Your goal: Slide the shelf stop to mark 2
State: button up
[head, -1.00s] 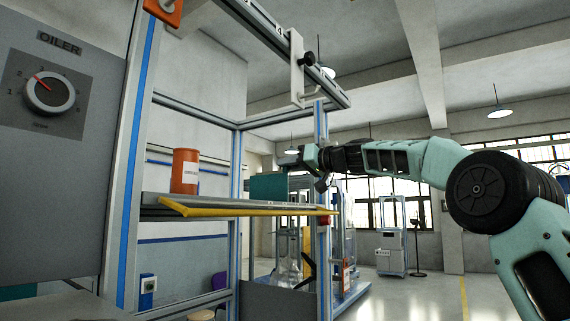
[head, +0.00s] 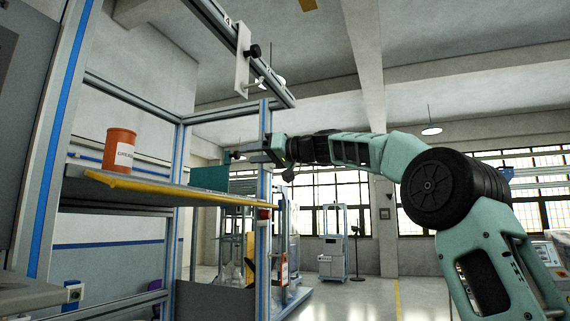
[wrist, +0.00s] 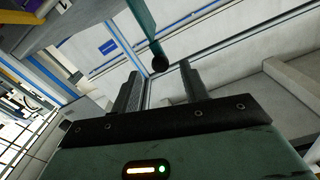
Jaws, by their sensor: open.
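A teal block or plate (head: 209,178) stands at the far end of the shelf (head: 150,190) and looks like the shelf stop. In the wrist view, a teal edge (wrist: 145,30) ends in a round black knob (wrist: 159,63), just beyond the fingertips and roughly between them. My gripper (head: 245,153) is open and empty, above and right of the teal piece in the head view. Its two dark fingers also show in the wrist view (wrist: 158,82). I cannot tell whether they touch the knob. I cannot read any mark 2.
An orange can (head: 120,150) stands on the shelf, nearer the camera. A white plate (head: 242,60) with a black knob hangs on a numbered overhead rail (head: 273,80). The blue-edged frame post (head: 264,235) rises close to my gripper. The floor to the right is open.

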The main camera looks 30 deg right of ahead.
jog(key=b+v, duration=0.4)
jog(key=v, duration=0.6)
jog(key=shift+s, duration=0.15)
jog(key=shift+d, duration=0.1)
